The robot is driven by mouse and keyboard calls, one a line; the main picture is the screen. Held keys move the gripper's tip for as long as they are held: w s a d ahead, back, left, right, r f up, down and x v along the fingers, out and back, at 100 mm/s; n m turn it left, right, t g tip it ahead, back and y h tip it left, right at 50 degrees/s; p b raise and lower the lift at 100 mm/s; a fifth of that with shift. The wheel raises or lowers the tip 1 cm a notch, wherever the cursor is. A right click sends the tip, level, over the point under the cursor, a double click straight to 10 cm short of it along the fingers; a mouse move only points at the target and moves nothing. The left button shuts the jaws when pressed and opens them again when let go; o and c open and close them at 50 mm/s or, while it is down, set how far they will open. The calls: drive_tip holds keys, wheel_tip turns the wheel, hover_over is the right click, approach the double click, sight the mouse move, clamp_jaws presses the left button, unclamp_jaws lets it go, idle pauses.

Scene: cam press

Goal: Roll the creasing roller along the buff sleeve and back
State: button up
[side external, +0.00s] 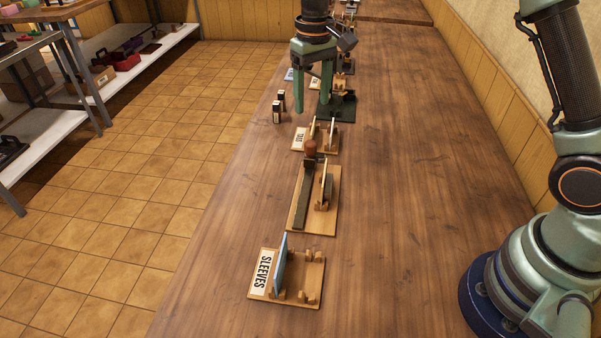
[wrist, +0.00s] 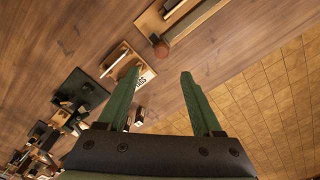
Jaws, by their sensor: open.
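In the side view a wooden board (side external: 312,231) in mid-table carries a long dark bar and, beside it, a pale upright piece (side external: 327,186) in wooden holders. I cannot tell whether that piece is the buff sleeve. My gripper (side external: 312,106) points down, open and empty, above the table beyond that board. Its two green fingers are apart in the wrist view (wrist: 160,74).
A SLEEVES rack (side external: 313,257) holds a blue upright sleeve (side external: 281,262) nearer the camera. A small TAGS board (side external: 299,138), small dark blocks (side external: 277,112) and a dark stand (side external: 343,107) sit near my gripper. The right side of the table is clear.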

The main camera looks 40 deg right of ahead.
sight(310, 142)
wheel_tip(310, 142, down, 12)
drive_tip(key=shift+s+a+f, duration=0.1)
drive_tip(key=shift+s+a, duration=0.05)
idle(0.5)
clamp_jaws()
idle(1.3)
